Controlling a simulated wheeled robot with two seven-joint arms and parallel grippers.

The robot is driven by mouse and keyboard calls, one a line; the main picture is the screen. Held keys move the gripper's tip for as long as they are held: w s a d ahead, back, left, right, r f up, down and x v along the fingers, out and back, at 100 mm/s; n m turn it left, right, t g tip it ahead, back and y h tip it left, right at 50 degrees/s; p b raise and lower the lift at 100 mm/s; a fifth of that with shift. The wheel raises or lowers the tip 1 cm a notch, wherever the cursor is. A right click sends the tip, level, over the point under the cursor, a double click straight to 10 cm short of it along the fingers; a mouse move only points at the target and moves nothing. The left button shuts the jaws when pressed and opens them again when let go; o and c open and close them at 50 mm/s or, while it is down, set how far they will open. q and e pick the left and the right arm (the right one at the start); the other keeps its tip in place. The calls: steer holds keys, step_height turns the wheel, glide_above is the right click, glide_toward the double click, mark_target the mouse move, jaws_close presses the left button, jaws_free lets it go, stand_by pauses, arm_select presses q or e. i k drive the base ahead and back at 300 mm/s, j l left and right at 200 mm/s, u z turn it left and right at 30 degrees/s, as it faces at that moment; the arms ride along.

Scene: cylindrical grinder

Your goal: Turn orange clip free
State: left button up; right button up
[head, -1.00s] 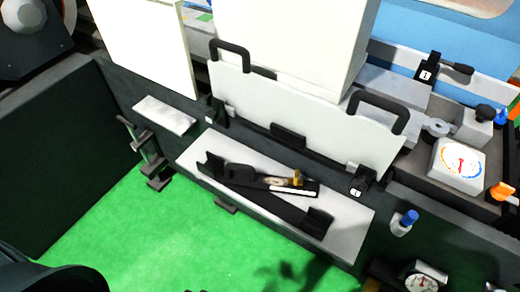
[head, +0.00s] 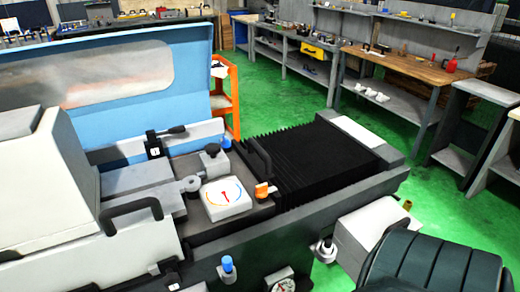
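The orange clip (head: 262,190) is a small orange piece right of centre on the grinder. It sits at the right edge of the white dial box (head: 226,207), close to a black upright handle (head: 258,158). At this size I cannot tell which way it is turned or what it holds. Neither of my grippers is in the head view.
A blue-tipped knob (head: 227,264) stands on the front edge, and another blue knob (head: 225,142) sits behind the dial box. Black bellows (head: 318,160) lie to the right. A grey box (head: 372,238) juts from the front right. Green floor and workbenches (head: 440,72) are behind.

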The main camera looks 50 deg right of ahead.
mark_target(261, 194)
steer(key=z, duration=0.4)
steer(key=i+j+z, duration=0.1)
steer(key=z, duration=0.35)
steer(key=j+z, duration=0.1)
steer(key=z, duration=0.3)
steer(key=j+z, duration=0.1)
steer(key=z, duration=0.3)
steer(key=i, duration=0.05)
